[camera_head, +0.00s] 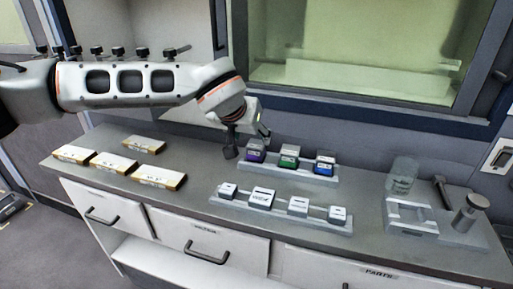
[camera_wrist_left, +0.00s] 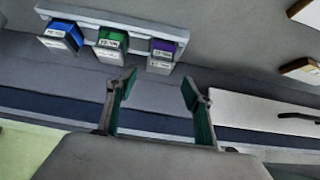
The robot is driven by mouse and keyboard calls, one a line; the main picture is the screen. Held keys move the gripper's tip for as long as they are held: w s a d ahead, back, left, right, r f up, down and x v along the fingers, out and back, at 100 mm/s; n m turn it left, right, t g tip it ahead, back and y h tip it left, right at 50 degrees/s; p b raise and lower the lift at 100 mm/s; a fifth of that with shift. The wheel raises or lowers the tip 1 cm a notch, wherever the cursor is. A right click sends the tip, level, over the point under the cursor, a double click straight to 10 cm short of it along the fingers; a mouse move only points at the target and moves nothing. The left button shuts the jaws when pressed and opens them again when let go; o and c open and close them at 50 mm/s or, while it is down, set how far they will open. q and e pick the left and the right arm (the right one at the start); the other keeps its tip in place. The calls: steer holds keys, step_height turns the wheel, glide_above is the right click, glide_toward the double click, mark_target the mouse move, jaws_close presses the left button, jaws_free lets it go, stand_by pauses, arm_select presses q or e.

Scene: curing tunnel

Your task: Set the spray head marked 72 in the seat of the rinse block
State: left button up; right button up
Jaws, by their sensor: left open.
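My left gripper (camera_head: 246,144) is open and empty, above the counter just left of the rear rack. In the left wrist view its two fingers (camera_wrist_left: 159,84) stand apart near the purple-topped piece. The rear rack (camera_head: 318,178) holds a purple-topped piece (camera_head: 255,156), a green-topped piece (camera_head: 289,157) and a blue-topped piece (camera_head: 324,163). They also show in the left wrist view as purple (camera_wrist_left: 163,58), green (camera_wrist_left: 111,44) and blue (camera_wrist_left: 61,38). Their labels are too small to read, so I cannot tell which is 72. I cannot tell for sure which fixture is the rinse block.
A front rack (camera_head: 232,205) holds several white-labelled blocks. Several flat boxes (camera_head: 117,163) lie at the counter's left. At the right stand a clear cylinder (camera_head: 403,174), a pale frame-like fixture (camera_head: 411,217) and a metal knob (camera_head: 470,212). A window wall (camera_head: 350,107) bounds the back.

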mark_target(256, 144)
arm_select(q)
steer(key=b+x, duration=0.2)
steer(key=x, duration=0.3)
steer(key=shift+f+b, duration=0.25)
steer(key=shift+b, duration=0.1)
steer(key=shift+w+f, duration=0.2)
steer(key=shift+w, duration=0.05)
steer(key=shift+w+d+f, duration=0.15)
steer(key=shift+w+f, duration=0.15)
steer(key=shift+w, duration=0.1)
arm_select(e)
steer(key=shift+w+d+f, duration=0.65)
steer(key=shift+w+f, duration=0.2)
